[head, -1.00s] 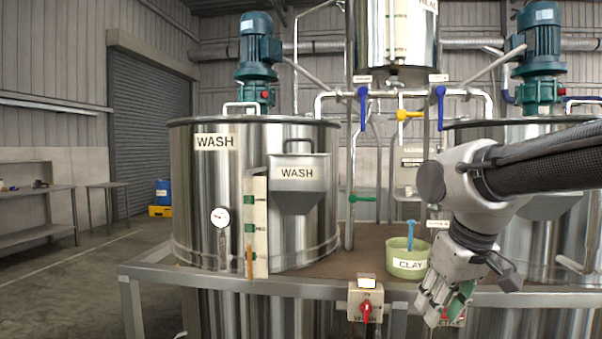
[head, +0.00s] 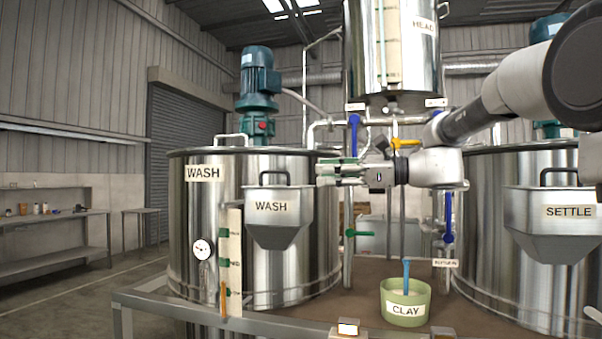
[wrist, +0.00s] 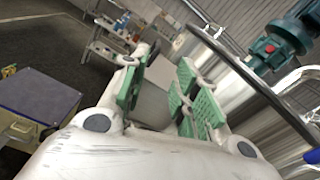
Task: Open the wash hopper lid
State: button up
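The steel wash hopper (head: 275,212) is fixed to the front of the wash tank (head: 187,225) in the head view. Its lid (head: 270,188) lies flat and shut on top, with a dark arched handle (head: 287,174) standing up from it. My gripper (head: 322,172) points left, just right of the handle and a little above the lid's level. In the wrist view, the green-padded fingers of my gripper (wrist: 160,85) are apart with a gap between them. A pale grey panel, probably the lid, shows beyond the gap, partly hidden by the fingers. I see no grip on the handle.
A green clay tub (head: 405,302) with a blue-handled tool stands on the deck. The settle hopper (head: 560,225) is at right. Pipes with a blue valve lever (head: 354,135) and a yellow one (head: 404,142) stand behind my gripper. The head tank (head: 392,50) hangs above.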

aim_at(286, 172)
jog(key=shift+m, duration=0.7)
jog(key=x, duration=1.2)
jog(key=shift+s+a+r, duration=0.15)
jog(key=shift+s+a, duration=0.05)
jog(key=shift+a, duration=0.1)
grip_shut()
